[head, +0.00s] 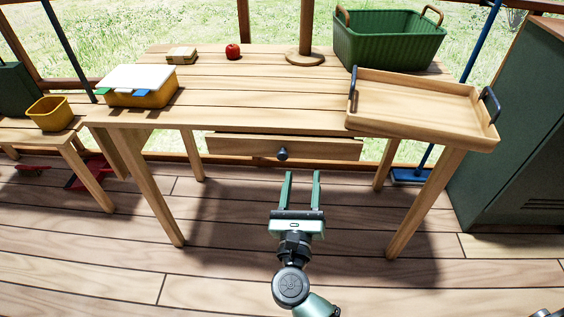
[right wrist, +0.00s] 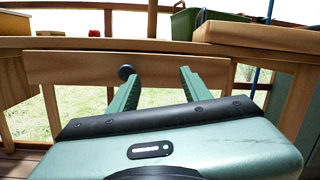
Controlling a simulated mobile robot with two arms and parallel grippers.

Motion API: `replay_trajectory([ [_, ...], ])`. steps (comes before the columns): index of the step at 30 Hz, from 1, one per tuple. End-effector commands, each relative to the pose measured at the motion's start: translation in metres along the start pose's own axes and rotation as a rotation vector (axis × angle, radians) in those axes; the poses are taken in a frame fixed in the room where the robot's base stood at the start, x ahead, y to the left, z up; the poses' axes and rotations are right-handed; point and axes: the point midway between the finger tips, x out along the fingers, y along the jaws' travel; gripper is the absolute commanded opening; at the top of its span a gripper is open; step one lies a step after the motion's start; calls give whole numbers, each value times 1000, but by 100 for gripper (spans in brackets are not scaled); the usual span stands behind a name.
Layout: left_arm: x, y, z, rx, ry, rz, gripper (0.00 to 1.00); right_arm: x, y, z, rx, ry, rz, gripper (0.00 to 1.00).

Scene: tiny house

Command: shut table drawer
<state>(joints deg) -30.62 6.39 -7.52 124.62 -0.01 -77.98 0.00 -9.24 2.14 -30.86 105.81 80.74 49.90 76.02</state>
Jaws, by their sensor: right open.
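The table (head: 240,108) is wooden, with a shallow drawer (head: 235,146) under the front edge of its top. The drawer has a dark round knob (head: 282,154) at its middle, and its front appears to stand out a little from the table edge. My right gripper (head: 302,174) is open and empty in front of the drawer, just below and right of the knob. In the right wrist view the drawer front (right wrist: 75,68) lies ahead of the fingers, with the knob (right wrist: 126,71) near the left fingertip. Whether they touch is unclear. My left gripper is not in view.
On the table are a wooden tray (head: 415,107) at the front right, a green basket (head: 390,48), a red apple (head: 233,51) and a yellow box (head: 142,94). A green cabinet (head: 510,130) stands right. The floor in front is clear.

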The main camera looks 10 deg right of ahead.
Motion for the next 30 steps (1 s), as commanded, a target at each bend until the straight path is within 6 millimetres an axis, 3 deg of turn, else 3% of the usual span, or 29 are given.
replay_trajectory([
  [3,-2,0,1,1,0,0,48,-12,31,8,326,108,47,48],
  [7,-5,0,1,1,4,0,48,-16,46,13,481,159,68,48],
  [11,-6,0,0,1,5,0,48,-4,49,12,499,164,71,48],
  [21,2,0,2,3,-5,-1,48,47,55,4,492,161,71,48],
  [30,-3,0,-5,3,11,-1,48,59,55,2,491,163,70,48],
])
